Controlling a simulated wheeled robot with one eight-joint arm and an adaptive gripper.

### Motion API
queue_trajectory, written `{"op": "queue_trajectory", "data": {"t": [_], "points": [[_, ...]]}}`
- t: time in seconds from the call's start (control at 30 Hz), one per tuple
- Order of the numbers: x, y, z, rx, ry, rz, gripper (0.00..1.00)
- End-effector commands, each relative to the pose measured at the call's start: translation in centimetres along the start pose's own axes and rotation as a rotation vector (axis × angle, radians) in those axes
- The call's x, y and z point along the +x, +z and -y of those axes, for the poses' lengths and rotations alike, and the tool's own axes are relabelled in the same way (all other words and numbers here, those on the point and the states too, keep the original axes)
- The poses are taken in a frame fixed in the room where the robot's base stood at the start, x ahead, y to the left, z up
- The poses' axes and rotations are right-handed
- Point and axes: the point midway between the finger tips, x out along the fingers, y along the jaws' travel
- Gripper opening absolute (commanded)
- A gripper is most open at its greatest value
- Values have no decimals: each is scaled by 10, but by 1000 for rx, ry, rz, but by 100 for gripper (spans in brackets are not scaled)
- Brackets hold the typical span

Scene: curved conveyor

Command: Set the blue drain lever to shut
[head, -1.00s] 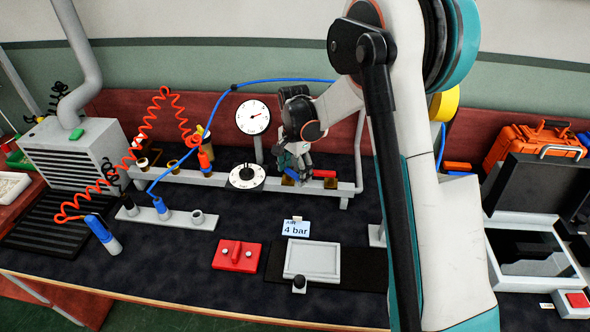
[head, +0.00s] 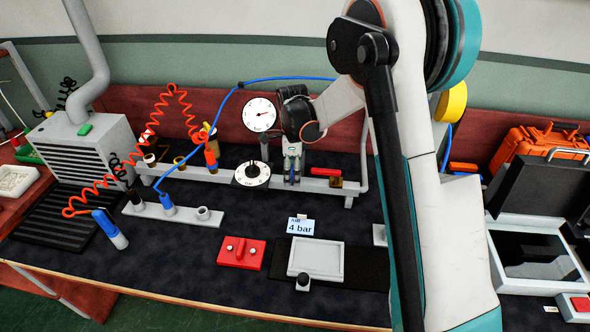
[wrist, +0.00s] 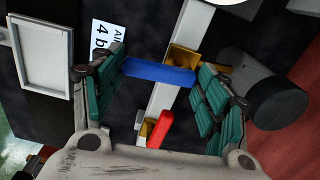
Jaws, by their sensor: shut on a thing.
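The blue drain lever (wrist: 158,72) lies across the pale rail in the wrist view. One end is at a brass valve body (wrist: 184,57) and the other points toward the air sign. My gripper (wrist: 162,66) has one finger pad at each end of the lever and is shut on it. In the head view my gripper (head: 292,178) points down at the rail behind the bench middle, right of the black-and-white dial. Only a sliver of blue shows there; the fingers hide the rest of the lever and its valve.
A red lever (head: 326,172) lies along the rail (head: 225,180) just right of my gripper, by another brass body (head: 337,183). A dial knob (head: 251,174) and round gauge (head: 259,114) stand close on the left. The "4 bar" sign (head: 300,227) and grey tray (head: 316,272) are in front.

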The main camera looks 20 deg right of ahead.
Motion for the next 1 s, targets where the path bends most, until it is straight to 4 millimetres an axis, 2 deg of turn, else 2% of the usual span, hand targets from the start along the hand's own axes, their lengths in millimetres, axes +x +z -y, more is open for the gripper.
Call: {"op": "queue_trajectory", "data": {"t": [0.3, 0.73, 0.77, 0.8, 0.83, 1.0], "points": [[0, 3, 0, 81, 1, 0, 25], [0, 3, 0, 90, 1, 1, 25], [0, 3, 0, 90, 1, 1, 73], [0, 3, 0, 90, 1, 1, 82], [0, 3, 0, 90, 1, 1, 88], [0, 3, 0, 89, 0, 0, 88]]}}
